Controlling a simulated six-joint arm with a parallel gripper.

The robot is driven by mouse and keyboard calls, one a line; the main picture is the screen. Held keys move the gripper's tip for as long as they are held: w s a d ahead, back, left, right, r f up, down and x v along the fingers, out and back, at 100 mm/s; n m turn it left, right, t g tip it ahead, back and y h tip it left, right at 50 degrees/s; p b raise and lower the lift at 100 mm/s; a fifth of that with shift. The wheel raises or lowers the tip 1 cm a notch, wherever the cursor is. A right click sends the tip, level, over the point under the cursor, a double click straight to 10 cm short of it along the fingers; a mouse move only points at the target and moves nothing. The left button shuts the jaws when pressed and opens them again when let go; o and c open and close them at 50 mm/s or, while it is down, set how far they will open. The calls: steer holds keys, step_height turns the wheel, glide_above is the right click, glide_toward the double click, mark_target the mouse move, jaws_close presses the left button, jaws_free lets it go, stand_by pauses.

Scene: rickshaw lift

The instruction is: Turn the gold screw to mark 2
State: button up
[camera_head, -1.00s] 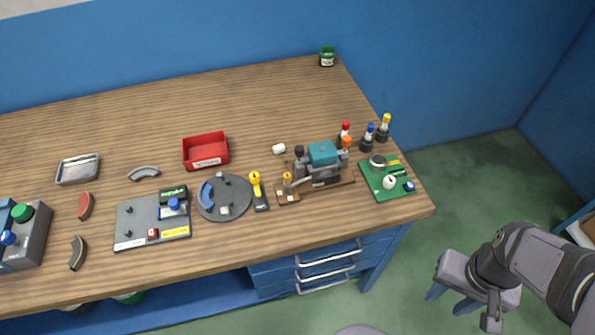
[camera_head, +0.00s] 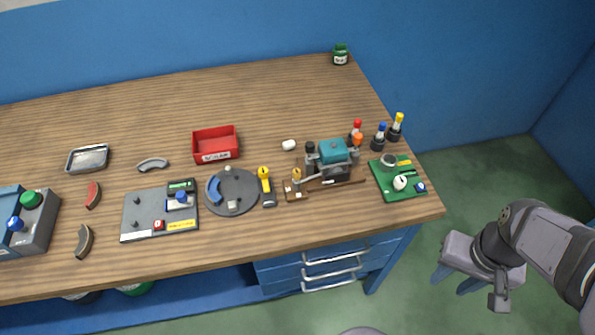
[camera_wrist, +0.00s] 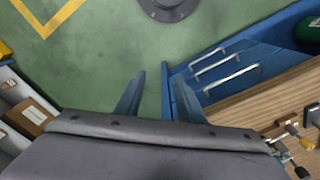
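A small gold screw-like part (camera_head: 296,175) stands on a brown block at the left end of the teal-topped device (camera_head: 333,153), near the table's front right. A yellow-headed part (camera_head: 264,172) stands on a dark base just left of it. I cannot tell for certain which is the gold screw, and no mark 2 is readable. My gripper (camera_head: 456,281) is off the table, beyond its right front corner and over the floor. In the wrist view its two blue fingers (camera_wrist: 157,98) are apart with nothing between them.
A green board (camera_head: 400,192) and several bottles (camera_head: 379,138) stand right of the device. A round grey plate (camera_head: 233,205), red bin (camera_head: 215,155) and grey panel (camera_head: 150,231) lie left. The table's back is mostly clear. Drawer handles (camera_head: 330,258) stick out below the front edge.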

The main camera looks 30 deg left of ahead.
steer(key=w+a+n+b, duration=0.2)
steer(key=w+a+b, duration=0.1)
steer(key=w+a, duration=0.35)
steer(key=n+t+y+b, duration=0.2)
steer(key=n+y+b, duration=0.2)
steer(key=n+b, duration=0.55)
glide_toward(297, 171)
steer(key=shift+m, duration=0.35)
steer(key=shift+x, duration=4.2)
jaws_close()
